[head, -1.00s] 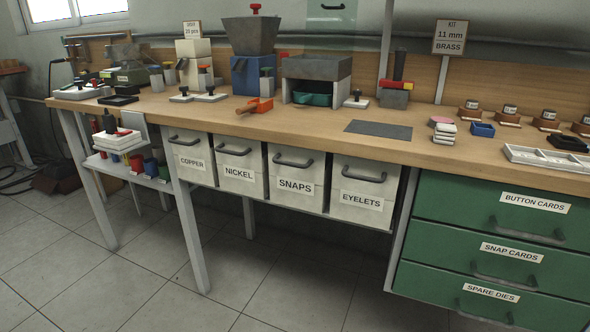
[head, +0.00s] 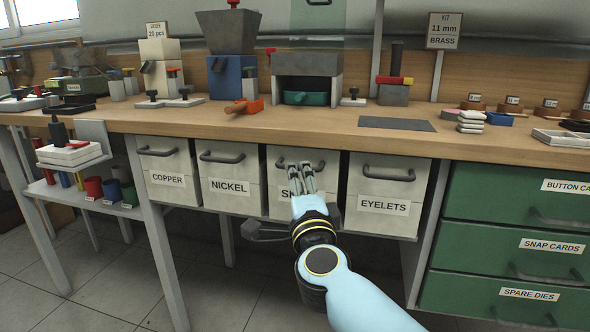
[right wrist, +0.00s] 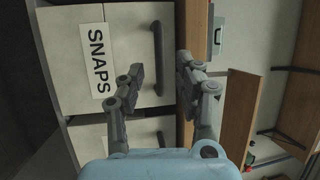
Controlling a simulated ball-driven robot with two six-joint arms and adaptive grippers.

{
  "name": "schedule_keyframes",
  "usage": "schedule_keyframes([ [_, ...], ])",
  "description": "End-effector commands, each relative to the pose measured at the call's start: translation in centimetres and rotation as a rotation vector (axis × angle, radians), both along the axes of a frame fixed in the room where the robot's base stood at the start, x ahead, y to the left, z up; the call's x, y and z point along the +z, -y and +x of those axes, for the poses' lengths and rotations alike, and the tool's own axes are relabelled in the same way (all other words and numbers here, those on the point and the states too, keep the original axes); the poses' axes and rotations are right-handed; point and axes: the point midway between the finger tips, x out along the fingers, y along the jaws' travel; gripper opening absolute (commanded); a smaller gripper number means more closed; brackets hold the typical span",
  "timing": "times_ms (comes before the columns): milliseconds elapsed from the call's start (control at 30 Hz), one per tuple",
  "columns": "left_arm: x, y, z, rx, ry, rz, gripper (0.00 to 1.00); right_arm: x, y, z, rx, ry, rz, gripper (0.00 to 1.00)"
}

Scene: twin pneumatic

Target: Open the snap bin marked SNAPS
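The snap bin (head: 279,207) is the third cream bin under the bench and looks shut, its front level with the bins beside it. Its label is partly hidden behind my right gripper (head: 306,168) in the head view. In the right wrist view the SNAPS label (right wrist: 98,60) reads clearly, and the dark bar handle (right wrist: 157,45) stands upright in the picture. My right gripper (right wrist: 160,66) is open, with a finger to each side of the handle in that view. I cannot tell whether either finger touches it. My left gripper is not in view.
The NICKEL bin (head: 229,186) and COPPER bin (head: 166,178) are to the left, the EYELETS bin (head: 383,206) to the right. Green drawers (head: 510,205) stand further right. The bench top (head: 335,117) overhangs the bins. The floor in front is clear.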

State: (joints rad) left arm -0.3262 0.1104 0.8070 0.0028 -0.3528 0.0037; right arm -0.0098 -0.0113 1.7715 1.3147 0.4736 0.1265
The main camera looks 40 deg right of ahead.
Motion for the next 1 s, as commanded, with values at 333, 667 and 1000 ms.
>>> schedule_keyframes([
  [333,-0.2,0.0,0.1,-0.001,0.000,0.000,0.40,0.7,2.1,4.3,0.000,-0.002,-0.002,0.34],
  [667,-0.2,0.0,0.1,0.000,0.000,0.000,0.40,0.7,2.3,4.5,0.001,-0.003,-0.003,0.33],
  [1000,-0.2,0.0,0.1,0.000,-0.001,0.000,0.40,0.7,2.2,4.5,0.001,-0.004,-0.003,0.00],
])
